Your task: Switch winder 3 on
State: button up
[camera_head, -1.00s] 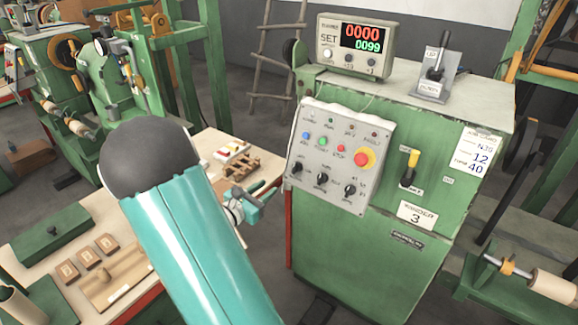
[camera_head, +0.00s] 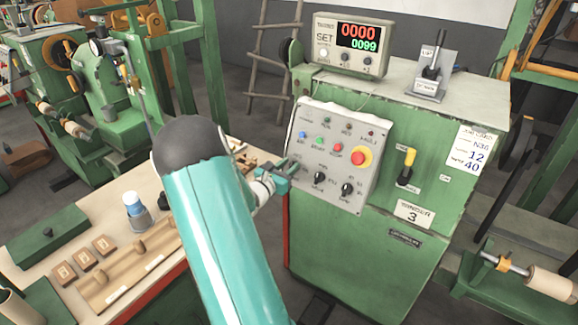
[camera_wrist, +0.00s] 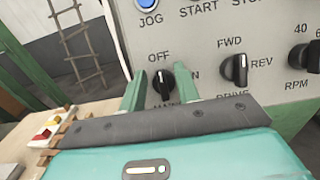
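Winder 3 is the green machine (camera_head: 350,250) with a label plate (camera_head: 413,213) reading WINDER 3. Its grey control panel (camera_head: 335,118) carries lamps, blue, green and red buttons, a yellow-red emergency stop (camera_head: 361,157) and black rotary knobs. The black MAIN knob (camera_wrist: 163,82) has OFF at upper left and ON at right; its pointer seems turned toward OFF. My gripper (camera_head: 283,172) is at the panel's lower left edge and covers the MAIN knob in the head view. In the wrist view my gripper (camera_wrist: 160,78) is open, its green fingers either side of the knob; contact cannot be told.
The FWD/REV knob (camera_wrist: 234,69) is close right of my fingers. A counter box (camera_head: 352,45) showing 0000 and 0099 and a lever (camera_head: 432,68) stand on top of the machine. A yellow-handled switch (camera_head: 407,165) is right of the panel. A workbench (camera_head: 95,213) lies left.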

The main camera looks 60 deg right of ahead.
jog(key=shift+d, duration=0.35)
grip_shut()
jog(key=shift+s, duration=0.1)
